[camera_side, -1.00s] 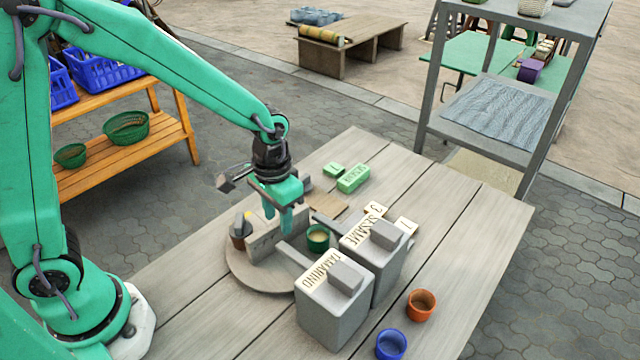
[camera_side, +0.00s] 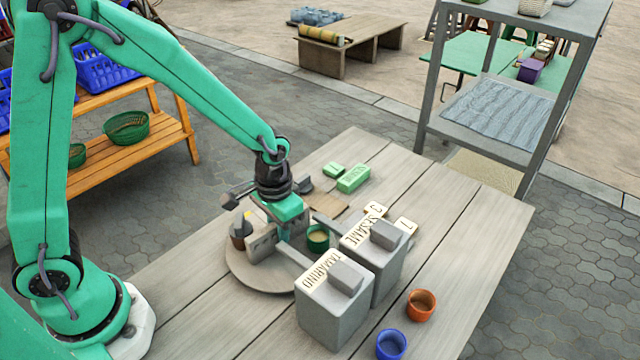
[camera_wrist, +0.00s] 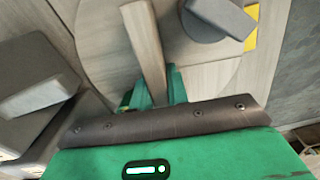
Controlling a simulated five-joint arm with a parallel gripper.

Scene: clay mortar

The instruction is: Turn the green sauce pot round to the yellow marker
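The green sauce pot (camera_side: 318,238), with tan contents, stands on the round wooden turntable (camera_side: 250,285), close to the grey blocks. My gripper (camera_side: 284,236) is down at the turntable's upright divider, left of the pot. In the wrist view, my fingers (camera_wrist: 160,88) lie on either side of a wooden bar (camera_wrist: 143,40). I cannot tell whether they press on it. A small yellow patch (camera_wrist: 251,35) shows beside a dark grey piece (camera_wrist: 218,16) at the turntable's edge. In the side view, yellow (camera_side: 248,216) shows near a brown pot (camera_side: 238,241).
Two grey blocks labelled TAMARIND (camera_side: 335,305) and SESAME (camera_side: 385,262) crowd the turntable's right side. An orange cup (camera_side: 421,305) and a blue cup (camera_side: 391,344) stand at the front right. Green blocks (camera_side: 353,179) lie behind. The table's right side is mostly clear.

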